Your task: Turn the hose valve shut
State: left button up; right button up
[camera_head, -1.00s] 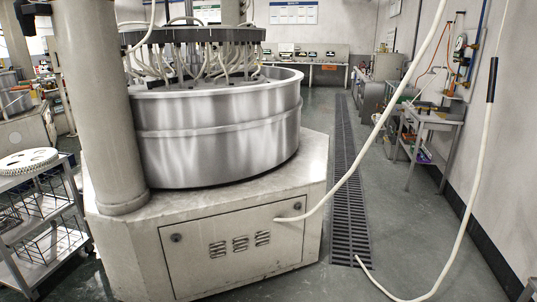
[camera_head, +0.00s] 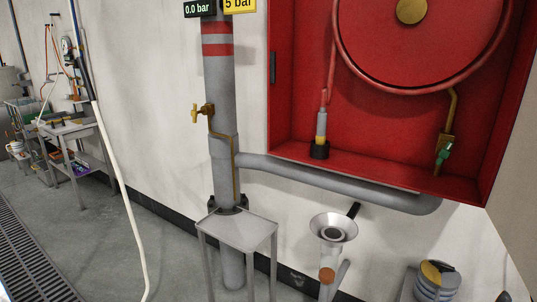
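A brass valve with a green handle (camera_head: 444,152) sits at the lower right inside an open red hose cabinet (camera_head: 290,90) on the wall. A brass pipe comes down to it from the red hose reel (camera_head: 385,72). I cannot tell from its handle whether it is open or shut. A second brass tap (camera_head: 204,113) sticks out to the left of a grey standpipe (camera_head: 222,80). Neither of my grippers is in view.
A display (camera_head: 197,8) reads 0.0 bar beside a yellow 5 bar sign (camera_head: 239,5). A hose nozzle (camera_head: 321,127) stands in the cabinet. Below are a small metal stand (camera_head: 240,230), a funnel (camera_head: 333,228) and a grey-yellow object (camera_head: 437,280).

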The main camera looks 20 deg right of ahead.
aim_at(445, 152)
jog(key=i+z, duration=0.1)
jog(key=z, duration=1.55)
jog(key=j+z, duration=0.15)
jog(key=z, duration=0.15)
jog(key=i+j+z, duration=0.1)
jog(key=z, duration=0.25)
